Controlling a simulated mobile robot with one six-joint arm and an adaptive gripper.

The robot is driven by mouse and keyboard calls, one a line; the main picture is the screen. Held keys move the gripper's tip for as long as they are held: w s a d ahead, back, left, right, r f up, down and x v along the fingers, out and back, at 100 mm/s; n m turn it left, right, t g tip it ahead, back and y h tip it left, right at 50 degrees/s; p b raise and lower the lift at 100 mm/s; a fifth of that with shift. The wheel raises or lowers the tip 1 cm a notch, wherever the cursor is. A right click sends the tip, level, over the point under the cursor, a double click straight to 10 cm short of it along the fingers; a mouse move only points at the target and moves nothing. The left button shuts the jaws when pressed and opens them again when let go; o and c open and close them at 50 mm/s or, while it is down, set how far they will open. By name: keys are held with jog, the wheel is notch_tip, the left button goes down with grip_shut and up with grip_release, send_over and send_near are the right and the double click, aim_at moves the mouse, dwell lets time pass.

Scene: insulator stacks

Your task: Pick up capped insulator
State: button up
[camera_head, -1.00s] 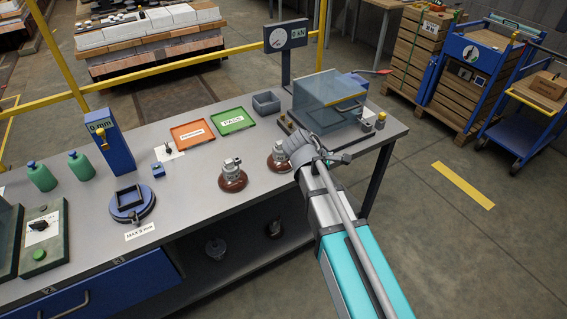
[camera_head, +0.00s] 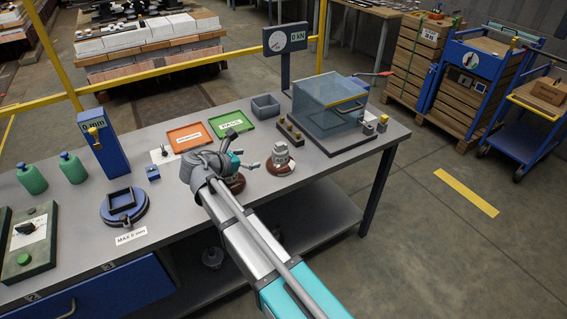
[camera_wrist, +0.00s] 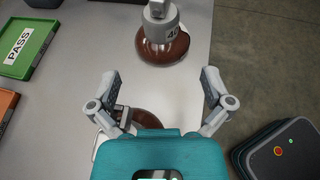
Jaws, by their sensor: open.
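Two insulators with brown discs and grey metal caps stand on the grey bench. My gripper (camera_head: 240,151) is open and empty, above the bench by the left insulator. Its spread fingers (camera_wrist: 160,82) show in the wrist view.
A green PASS tray (camera_head: 231,123) and an orange tray (camera_head: 189,138) lie behind my gripper. A grey bin (camera_head: 265,106) and a clear-shielded test rig (camera_head: 330,105) stand at the back right. A blue gauge (camera_head: 107,143) and a round blue fixture (camera_head: 127,206) stand left.

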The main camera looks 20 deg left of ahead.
aim_at(274, 154)
dwell(0.3)
jog(key=shift+b+x, duration=1.65)
jog(key=shift+x, duration=2.7)
jog(key=shift+b+x, duration=1)
jog(key=shift+x, duration=1.55)
jog(key=shift+d, duration=0.1)
jog(key=c, duration=1.1)
